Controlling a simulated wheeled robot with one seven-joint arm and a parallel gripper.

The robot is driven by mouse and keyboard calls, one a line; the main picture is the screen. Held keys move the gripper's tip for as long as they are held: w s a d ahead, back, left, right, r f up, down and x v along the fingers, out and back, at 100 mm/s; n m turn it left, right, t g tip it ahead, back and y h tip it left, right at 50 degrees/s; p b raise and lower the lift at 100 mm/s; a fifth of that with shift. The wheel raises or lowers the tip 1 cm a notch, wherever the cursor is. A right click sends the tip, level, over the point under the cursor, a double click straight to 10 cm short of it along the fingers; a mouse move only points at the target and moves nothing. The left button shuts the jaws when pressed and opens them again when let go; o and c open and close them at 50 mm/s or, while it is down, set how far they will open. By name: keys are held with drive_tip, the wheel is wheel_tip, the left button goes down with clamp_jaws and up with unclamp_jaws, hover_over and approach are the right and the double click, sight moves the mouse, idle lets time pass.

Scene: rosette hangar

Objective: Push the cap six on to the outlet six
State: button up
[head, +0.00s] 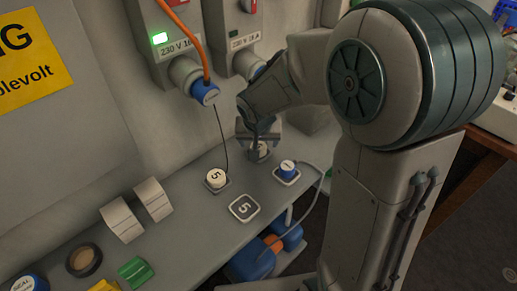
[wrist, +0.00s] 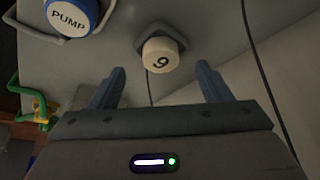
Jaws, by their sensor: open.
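A white cap (wrist: 161,54) sits on its small pad (wrist: 172,32) in the wrist view. Its mark reads like a 9, or a 6 seen upside down. In the head view the cap (head: 257,151) stands on the grey bench, partly hidden under my gripper (head: 258,136). My gripper also shows in the wrist view (wrist: 160,72). It is open, with its fingers left and right of the cap and a gap on each side. The wall has a left outlet (head: 173,47) and a right outlet (head: 236,48); I cannot read a six on either.
A tethered cap five (head: 215,177) and a plate five (head: 244,207) lie nearby. Tape (head: 84,261) and white blocks (head: 122,220) lie at left. An orange cable (head: 188,40) hangs above.

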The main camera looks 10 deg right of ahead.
drive_tip(key=shift+w+x, duration=0.25)
drive_tip(key=shift+x, duration=1.05)
drive_tip(key=shift+w+x, duration=0.2)
drive_tip(key=shift+x, duration=1.15)
drive_tip(key=shift+r, duration=0.25)
drive_tip(key=c, duration=1)
